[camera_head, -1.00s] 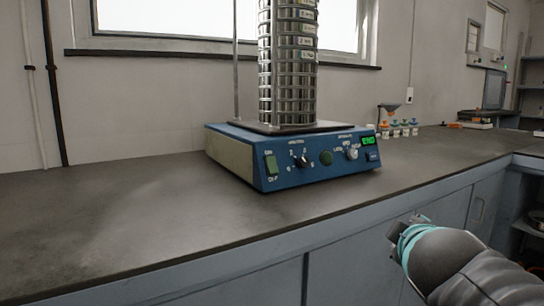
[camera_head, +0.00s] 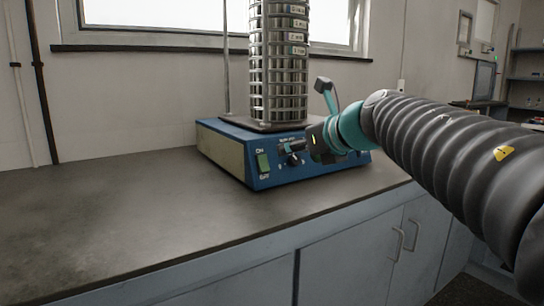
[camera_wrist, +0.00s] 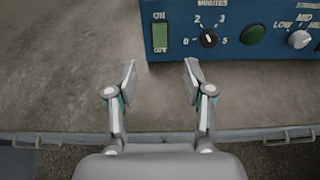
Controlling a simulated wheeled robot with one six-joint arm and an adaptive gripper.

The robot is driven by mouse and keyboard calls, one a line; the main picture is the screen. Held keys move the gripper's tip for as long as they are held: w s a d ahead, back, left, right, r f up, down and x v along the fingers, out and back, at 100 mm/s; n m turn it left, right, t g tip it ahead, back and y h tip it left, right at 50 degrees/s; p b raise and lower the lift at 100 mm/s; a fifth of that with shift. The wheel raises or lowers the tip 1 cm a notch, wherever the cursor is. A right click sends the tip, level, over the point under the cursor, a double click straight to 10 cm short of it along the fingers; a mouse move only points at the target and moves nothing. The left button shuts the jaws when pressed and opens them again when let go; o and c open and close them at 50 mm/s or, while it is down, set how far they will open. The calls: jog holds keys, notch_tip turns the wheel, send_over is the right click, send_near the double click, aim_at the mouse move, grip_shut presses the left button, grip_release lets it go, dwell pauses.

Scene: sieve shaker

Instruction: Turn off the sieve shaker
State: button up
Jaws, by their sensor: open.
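The sieve shaker (camera_head: 222,152) stands on the counter, a blue box with a tall stack of metal sieves (camera_head: 278,70) on top. Its green ON/OFF rocker switch (camera_head: 263,162) is at the left end of the front panel. In the head view my arm hides the panel's right part.
The grey counter (camera_head: 110,215) is clear to the left of the shaker. Its front edge runs below my gripper. A thin upright rod (camera_head: 226,60) stands behind the sieves. Cabinets with handles are below the counter.

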aim_at(263, 158)
jog(key=x, duration=1.3)
jog(key=shift+w+a+f+b, duration=0.1)
jog(key=shift+w+f+b, duration=0.1)
jog(key=shift+b, duration=0.2)
grip_shut()
